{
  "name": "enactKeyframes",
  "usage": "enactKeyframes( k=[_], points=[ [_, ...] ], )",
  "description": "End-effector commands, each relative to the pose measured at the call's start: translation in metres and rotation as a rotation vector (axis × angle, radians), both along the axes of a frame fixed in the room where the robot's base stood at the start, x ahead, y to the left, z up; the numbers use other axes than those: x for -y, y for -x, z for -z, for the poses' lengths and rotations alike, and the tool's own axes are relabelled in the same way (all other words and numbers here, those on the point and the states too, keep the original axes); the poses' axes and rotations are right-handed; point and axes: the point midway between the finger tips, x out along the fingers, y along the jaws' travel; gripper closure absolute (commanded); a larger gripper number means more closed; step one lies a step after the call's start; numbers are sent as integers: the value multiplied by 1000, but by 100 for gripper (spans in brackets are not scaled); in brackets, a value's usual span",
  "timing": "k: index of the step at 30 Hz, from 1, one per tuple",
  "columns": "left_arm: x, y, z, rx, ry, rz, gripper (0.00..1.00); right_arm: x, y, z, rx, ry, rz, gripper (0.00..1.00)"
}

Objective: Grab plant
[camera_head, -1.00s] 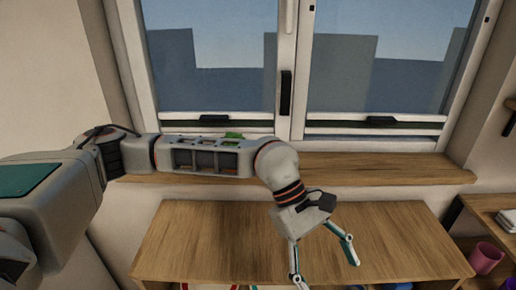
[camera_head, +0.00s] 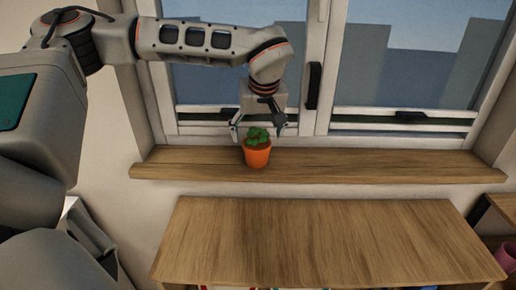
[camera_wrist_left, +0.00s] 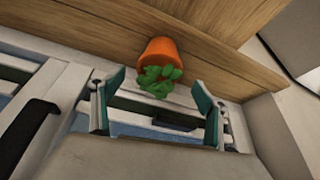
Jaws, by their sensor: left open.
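The plant (camera_head: 257,150) is a green leafy succulent in an orange pot, upright on the wooden windowsill (camera_head: 400,168). It also shows in the left wrist view (camera_wrist_left: 160,62), just beyond the fingers. My left gripper (camera_head: 259,132) is open and points down at the plant from above and behind its leaves in the head view. In the left wrist view the fingertips of the left gripper (camera_wrist_left: 158,90) are spread, with the leaves near the gap between them. Whether a finger touches the leaves I cannot tell. My right gripper is not in view.
A window with white frames and a dark handle (camera_head: 314,85) stands close behind the gripper. A wooden shelf top (camera_head: 320,240) lies below the sill and is bare. A pink cup (camera_head: 508,256) is at the lower right. The sill right of the plant is clear.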

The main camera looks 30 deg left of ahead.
Motion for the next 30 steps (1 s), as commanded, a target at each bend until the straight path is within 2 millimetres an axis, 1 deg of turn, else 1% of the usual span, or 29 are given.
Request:
enactKeyframes(
  k=[1, 5, 14, 16, 22, 23, 24, 26, 27, 28, 30],
  points=[
    [-1, -1, 5, -2, 1, -1, 25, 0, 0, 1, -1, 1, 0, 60],
    [-3, -4, 13, -1, 2, 0, 25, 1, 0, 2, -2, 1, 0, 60],
    [-15, -17, 50, -3, 3, -1, 25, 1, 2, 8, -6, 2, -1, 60],
    [-16, -18, 53, 0, 3, 0, 25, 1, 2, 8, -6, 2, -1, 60],
    [-16, -19, 52, 1, 3, 0, 25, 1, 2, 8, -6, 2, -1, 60],
    [-16, -19, 52, 1, 3, 0, 33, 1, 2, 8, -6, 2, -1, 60],
    [-16, -19, 52, 1, 3, 0, 44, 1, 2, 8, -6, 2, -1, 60],
    [-16, -19, 52, 1, 3, 0, 59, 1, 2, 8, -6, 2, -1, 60],
    [-16, -18, 52, 1, 3, 0, 70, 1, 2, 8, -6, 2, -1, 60],
    [-16, -18, 52, 1, 3, 0, 76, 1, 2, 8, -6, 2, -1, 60],
    [-16, -19, 51, 3, 3, 1, 77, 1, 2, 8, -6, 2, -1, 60]
  ],
)
